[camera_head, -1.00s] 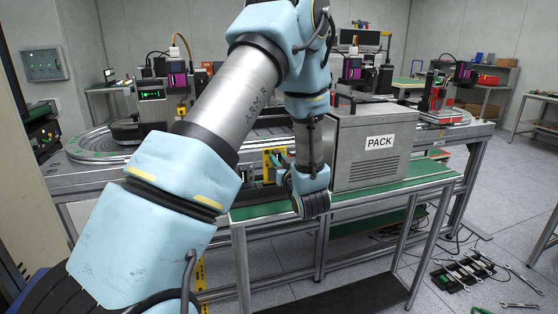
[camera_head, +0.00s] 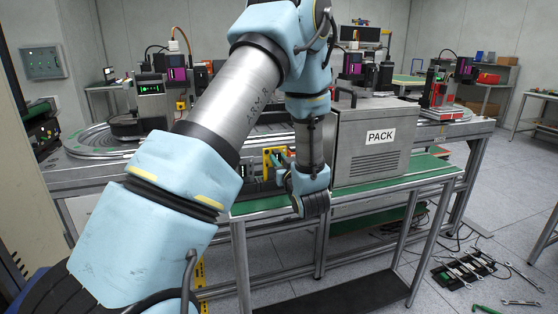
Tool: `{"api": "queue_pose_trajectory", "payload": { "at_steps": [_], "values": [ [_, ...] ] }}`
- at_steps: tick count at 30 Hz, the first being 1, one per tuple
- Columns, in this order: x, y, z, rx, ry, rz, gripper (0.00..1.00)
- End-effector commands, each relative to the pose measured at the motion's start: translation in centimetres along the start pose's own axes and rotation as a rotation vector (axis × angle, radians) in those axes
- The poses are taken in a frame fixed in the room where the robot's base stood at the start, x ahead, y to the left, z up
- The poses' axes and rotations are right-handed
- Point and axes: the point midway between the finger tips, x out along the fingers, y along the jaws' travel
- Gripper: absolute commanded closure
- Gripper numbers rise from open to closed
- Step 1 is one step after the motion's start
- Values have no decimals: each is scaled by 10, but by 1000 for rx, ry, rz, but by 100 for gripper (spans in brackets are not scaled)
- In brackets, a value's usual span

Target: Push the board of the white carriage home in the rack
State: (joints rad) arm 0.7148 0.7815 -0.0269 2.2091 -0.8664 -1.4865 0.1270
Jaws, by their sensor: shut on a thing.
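My gripper (camera_head: 283,178) is at the end of my blue arm, low in front of the bench and left of the box marked PACK. My wrist hides most of it. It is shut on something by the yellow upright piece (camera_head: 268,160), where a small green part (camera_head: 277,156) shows. I cannot make out the held thing's outline. I cannot clearly pick out the white carriage, its board or the rack; my arm covers much of that area.
The metal PACK box (camera_head: 372,150) stands close right of my wrist on a green-topped bench (camera_head: 415,180). Behind is a conveyor track (camera_head: 85,142) with machines, including a red one (camera_head: 438,92) at right. A tool tray (camera_head: 465,268) with loose wrenches lies on the floor at right.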

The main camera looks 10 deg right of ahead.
Motion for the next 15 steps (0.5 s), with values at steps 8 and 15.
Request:
{"api": "queue_pose_trajectory", "payload": {
  "at_steps": [8,15],
  "values": [
    [0,0,6,0,1,0,100],
    [0,0,11,0,1,0,100]
  ]
}}
